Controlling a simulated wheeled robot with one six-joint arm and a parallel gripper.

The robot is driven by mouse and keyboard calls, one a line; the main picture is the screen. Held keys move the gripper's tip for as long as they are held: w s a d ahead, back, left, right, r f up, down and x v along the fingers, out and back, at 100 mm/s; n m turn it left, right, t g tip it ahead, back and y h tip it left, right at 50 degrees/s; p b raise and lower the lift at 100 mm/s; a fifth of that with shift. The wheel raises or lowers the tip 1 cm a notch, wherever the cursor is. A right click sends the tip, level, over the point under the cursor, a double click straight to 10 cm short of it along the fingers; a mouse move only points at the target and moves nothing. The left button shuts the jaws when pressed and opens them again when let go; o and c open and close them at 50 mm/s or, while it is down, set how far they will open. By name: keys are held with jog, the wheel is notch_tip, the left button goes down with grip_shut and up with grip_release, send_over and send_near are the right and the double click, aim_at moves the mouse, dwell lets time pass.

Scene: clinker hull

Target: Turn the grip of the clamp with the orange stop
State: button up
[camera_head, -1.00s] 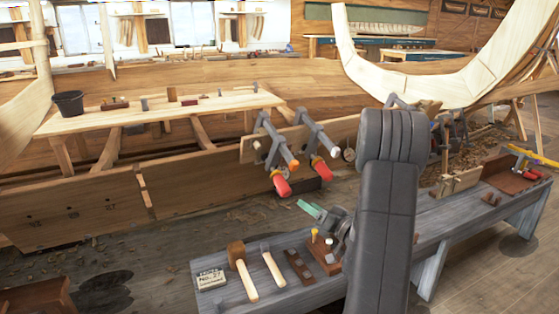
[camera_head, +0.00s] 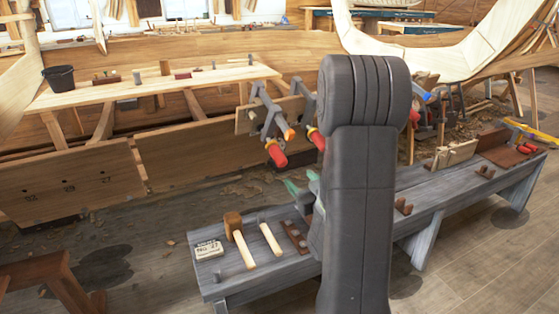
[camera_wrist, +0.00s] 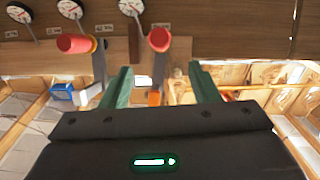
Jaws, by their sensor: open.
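My gripper (camera_wrist: 162,82) is open and empty, with green fingers. In the head view its fingertips (camera_head: 300,183) show below the clamps, mostly hidden by my arm.
A grey bench (camera_head: 425,195) runs below, with a mallet (camera_head: 237,240), a hammer (camera_head: 269,237) and a labelled block (camera_head: 208,250). A plank table (camera_head: 150,90) with a black bucket (camera_head: 60,78) stands behind. Several dials (camera_wrist: 70,9) line the wrist view's top.

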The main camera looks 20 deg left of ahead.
aim_at(284, 163)
jog(key=p+x, duration=0.1)
jog(key=x, duration=1.2)
jog(key=shift+w+a, duration=0.2)
jog(key=c, duration=1)
